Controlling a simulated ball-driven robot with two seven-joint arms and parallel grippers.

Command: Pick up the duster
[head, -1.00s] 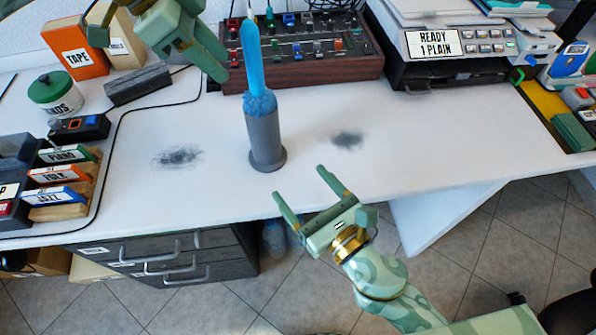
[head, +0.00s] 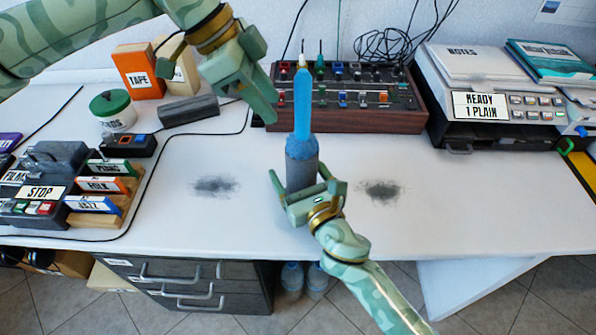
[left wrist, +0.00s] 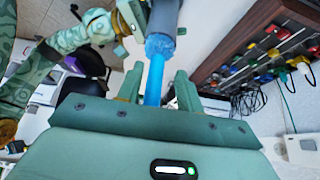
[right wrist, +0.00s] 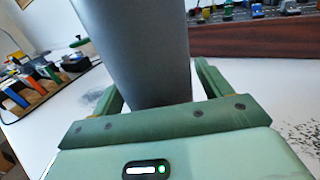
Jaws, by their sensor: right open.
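The duster (head: 303,105) has a blue handle pointing up and a fluffy blue head set in a grey cylindrical holder (head: 301,168) standing upright on the desk. My left gripper (head: 263,78) is open and empty, just left of the handle in the head view. In the left wrist view the handle (left wrist: 154,80) shows between its spread fingers, not gripped. My right gripper (head: 305,183) is open at the holder's lower part. In the right wrist view its fingers stand on either side of the grey holder (right wrist: 138,50). The holder's base is hidden behind my right gripper.
Dark smudges (head: 215,186) lie on the desk on both sides of the holder. A control panel (head: 360,115) stands behind, a printer (head: 500,105) at right. Labelled boxes (head: 138,70), a green-lidded jar (head: 113,108) and a labelled rack (head: 100,188) fill the left.

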